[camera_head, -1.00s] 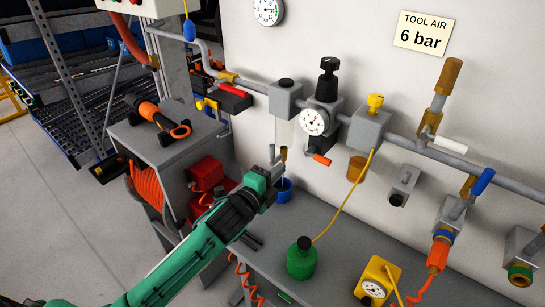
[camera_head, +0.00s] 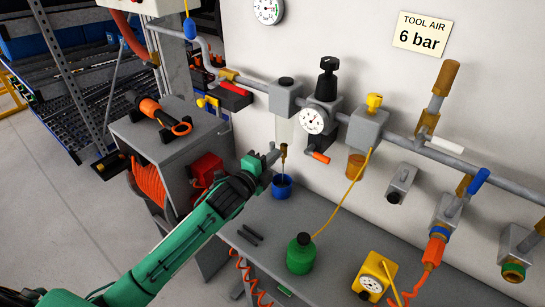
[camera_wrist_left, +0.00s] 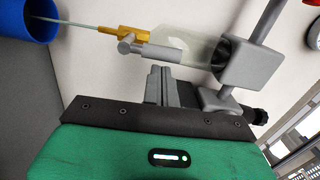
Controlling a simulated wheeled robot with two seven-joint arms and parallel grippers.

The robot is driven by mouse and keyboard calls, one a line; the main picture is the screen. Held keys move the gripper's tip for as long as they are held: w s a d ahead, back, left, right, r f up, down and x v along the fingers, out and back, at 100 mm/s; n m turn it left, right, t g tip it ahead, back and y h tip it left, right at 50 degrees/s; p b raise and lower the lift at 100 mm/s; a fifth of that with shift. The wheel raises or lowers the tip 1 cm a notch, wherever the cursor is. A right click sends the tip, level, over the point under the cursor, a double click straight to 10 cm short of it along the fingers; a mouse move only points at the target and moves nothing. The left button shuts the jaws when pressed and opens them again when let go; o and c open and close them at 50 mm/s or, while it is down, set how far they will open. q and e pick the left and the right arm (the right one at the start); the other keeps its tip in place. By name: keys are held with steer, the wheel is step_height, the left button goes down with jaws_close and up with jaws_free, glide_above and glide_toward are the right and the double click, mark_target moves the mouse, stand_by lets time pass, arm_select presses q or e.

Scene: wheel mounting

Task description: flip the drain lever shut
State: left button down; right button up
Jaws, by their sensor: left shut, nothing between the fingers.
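A brass drain (camera_head: 283,150) hangs under the clear filter bowl (camera_head: 285,130), above a blue cup (camera_head: 282,187). In the left wrist view, the brass drain (camera_wrist_left: 112,33) has a small grey lever (camera_wrist_left: 132,47) beside it, close to the clear bowl (camera_wrist_left: 192,45). A thin pale line runs from the drain into the blue cup (camera_wrist_left: 30,18). My left gripper (camera_head: 273,155) is just left of the drain. Its fingers (camera_wrist_left: 160,84) are shut and empty, close to the lever; I cannot tell if they touch it. My right gripper is out of view.
A grey pipe (camera_head: 400,143) with a regulator (camera_head: 323,110) and an oiler (camera_head: 366,128) runs along the wall. A green bottle (camera_head: 300,254) and a yellow gauge box (camera_head: 375,278) stand on the bench. A grey cabinet (camera_head: 163,150) stands left of the gripper.

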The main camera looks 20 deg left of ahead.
arm_select(q)
steer(key=shift+a+r+n+p, duration=0.15)
steer(key=shift+n+p, duration=0.15)
steer(key=shift+n, duration=0.2)
steer(key=shift+w+a, duration=0.1)
steer(key=shift+w+a+r+n+p, duration=0.15)
steer(key=shift+a+n+p, duration=0.15)
steer(key=shift+n+p, duration=0.4)
steer(key=shift+w+a+r+n+p, duration=0.1)
steer(key=shift+a+n+p, duration=0.3)
steer(key=shift+n, duration=0.4)
steer(key=shift+w+a+f+n+g+h+p, duration=0.2)
steer(key=shift+a+f+n+p, duration=0.45)
steer(key=shift+n, duration=1.6)
steer(key=shift+w+a+f+n+g+h+p, duration=0.1)
steer(key=shift+w+a+f+n+p, duration=0.5)
steer(key=shift+n, duration=1.6)
steer(key=shift+a+f+n+g+h+p, duration=0.1)
steer(key=shift+a+f+n, duration=0.3)
steer(key=shift+a+n, duration=1.25)
steer(key=shift+d+n, duration=0.65)
steer(key=shift+n, duration=0.05)
